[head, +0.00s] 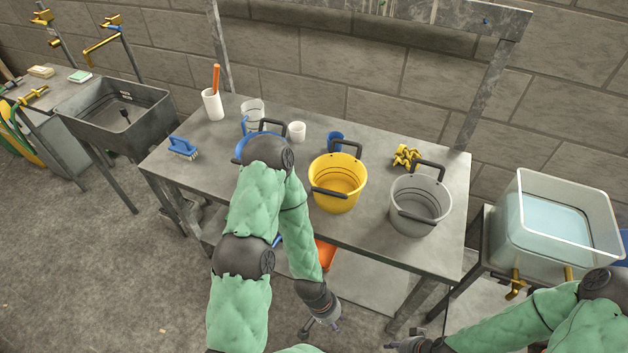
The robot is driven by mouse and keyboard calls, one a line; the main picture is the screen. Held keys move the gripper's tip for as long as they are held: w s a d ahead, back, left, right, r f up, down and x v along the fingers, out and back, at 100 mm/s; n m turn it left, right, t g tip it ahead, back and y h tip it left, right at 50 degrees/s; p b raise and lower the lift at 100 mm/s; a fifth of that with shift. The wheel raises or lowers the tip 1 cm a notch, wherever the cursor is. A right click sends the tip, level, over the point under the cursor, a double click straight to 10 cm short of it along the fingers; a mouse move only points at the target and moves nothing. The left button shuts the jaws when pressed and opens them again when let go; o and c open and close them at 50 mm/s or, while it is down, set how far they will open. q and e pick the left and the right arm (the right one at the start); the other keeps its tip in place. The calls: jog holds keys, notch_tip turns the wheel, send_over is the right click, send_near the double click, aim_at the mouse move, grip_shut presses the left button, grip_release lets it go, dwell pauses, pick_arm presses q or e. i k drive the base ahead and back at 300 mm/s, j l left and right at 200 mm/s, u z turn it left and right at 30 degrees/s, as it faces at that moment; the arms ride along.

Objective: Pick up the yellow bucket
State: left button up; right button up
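The yellow bucket (325,202) stands upright on the grey metal table, near its front edge. It has a black handle raised at the back and a dark grip across its front. Nothing holds it. My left gripper (321,328) hangs low in front of the table, below and apart from the bucket; its fingers look spread and empty. My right gripper (398,346) is at the bottom edge of the picture, well below the bucket; its fingers are too small and cut off to read.
A grey bucket (418,222) stands close right of the yellow one, with yellow gloves (406,156) behind. My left arm partly hides a blue bucket (241,150). The table's (300,233) front edge lies between my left gripper and the bucket.

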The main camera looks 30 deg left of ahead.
aim_at(336, 179)
jog(key=i+j+u, duration=0.15)
jog(key=u, duration=0.55)
